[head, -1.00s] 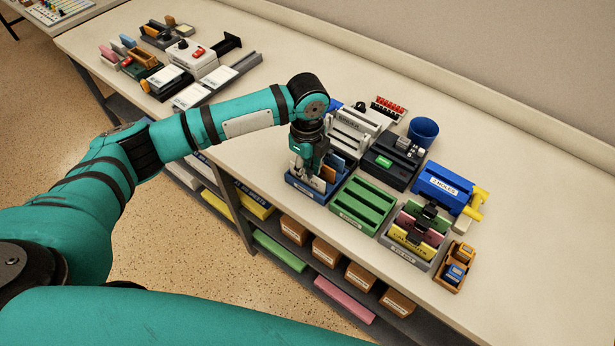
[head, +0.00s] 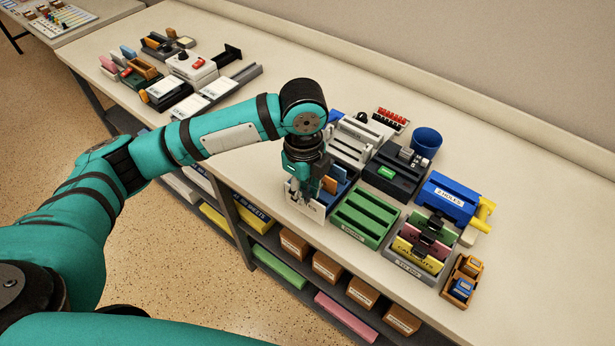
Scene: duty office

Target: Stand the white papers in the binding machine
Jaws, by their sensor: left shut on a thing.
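My left gripper (head: 312,186) is shut on the white papers (head: 303,203), an upright white sheaf with small dark print. It holds them at the front of the blue rack (head: 336,203), apparently raised above the rack. The rack also holds a blue piece and an orange-tan piece (head: 329,184); the arm hides part of it. A pale grey-white slotted machine (head: 357,140), which seems to be the binding machine, stands behind the rack. My wrist covers its left part. My right gripper is not in view.
A green slotted rack (head: 365,215) stands right of the blue one. A black machine with a green button (head: 398,170), a blue cup (head: 427,142) and a red comb strip (head: 391,120) are near the binder. A blue hole punch (head: 449,197) is further right. The back of the bench is clear.

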